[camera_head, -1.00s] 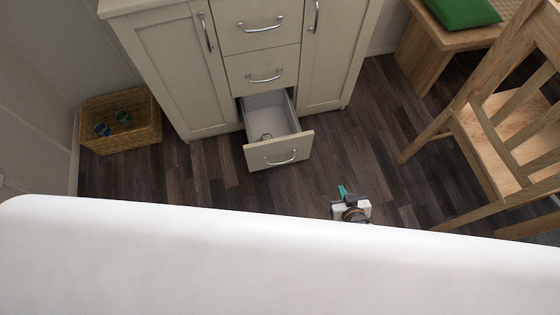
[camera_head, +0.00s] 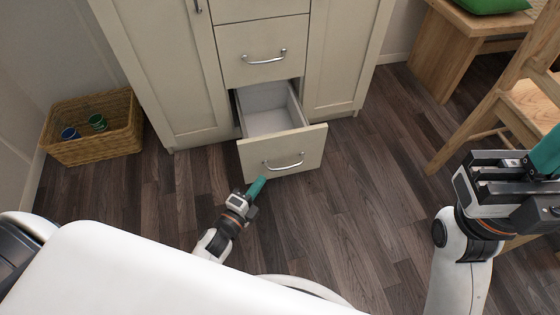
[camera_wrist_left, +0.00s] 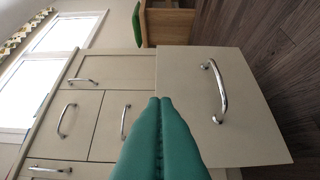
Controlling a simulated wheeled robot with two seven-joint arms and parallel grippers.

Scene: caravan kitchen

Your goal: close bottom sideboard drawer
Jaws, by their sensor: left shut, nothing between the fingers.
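The bottom sideboard drawer (camera_head: 284,153) stands open, pulled out of the cream sideboard, with a curved metal handle on its front. Its inside looks empty where I see it. My left gripper (camera_head: 257,187) is just in front of the drawer's lower left front edge, its teal fingers shut and empty. In the left wrist view the shut fingers (camera_wrist_left: 160,105) point toward the drawer front (camera_wrist_left: 222,105); I cannot tell whether they touch it. My right gripper (camera_head: 545,155) is at the right, away from the drawer, and its finger opening is unclear.
The sideboard's upper drawer (camera_head: 263,52) and doors are shut. A wicker basket (camera_head: 93,147) with cups sits on the floor at left. A wooden chair (camera_head: 520,105) and a bench (camera_head: 445,60) stand at right. The dark floor (camera_head: 350,190) right of the drawer is clear.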

